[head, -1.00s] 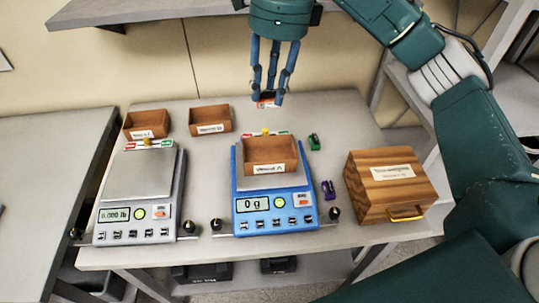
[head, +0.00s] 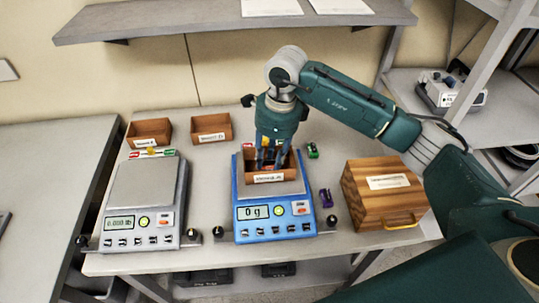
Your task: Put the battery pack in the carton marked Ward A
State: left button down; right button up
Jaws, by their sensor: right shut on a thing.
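Three small brown open cartons show. One carton (head: 262,179) sits on the blue scale; its white front label is too small to read surely. The other two, a left carton (head: 148,131) and a right carton (head: 211,129), stand at the back of the table. My right gripper (head: 268,163) points down with its fingertips inside the carton on the blue scale. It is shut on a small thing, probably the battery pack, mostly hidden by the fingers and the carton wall. My left gripper is not in view.
The blue scale (head: 275,229) reads 0 g. A grey scale (head: 145,195) with an empty plate stands to its left. A wooden box (head: 385,205) with a handle stands at right. Small green (head: 313,151) and purple (head: 326,198) things lie between. A shelf (head: 230,24) hangs behind.

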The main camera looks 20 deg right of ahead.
jog(key=shift+f, duration=0.2)
jog(key=shift+f+b, duration=0.15)
jog(key=shift+b, duration=0.2)
jog(key=o, duration=1)
jog(key=shift+c, duration=0.2)
jog(key=shift+r+p, duration=0.4)
jog(key=shift+p, duration=0.05)
notch_tip(320, 180, up, 12)
jog(key=d+b, duration=0.1)
jog(key=b, duration=0.3)
jog(key=shift+s+d+f, duration=0.15)
jog(key=shift+s, duration=0.15)
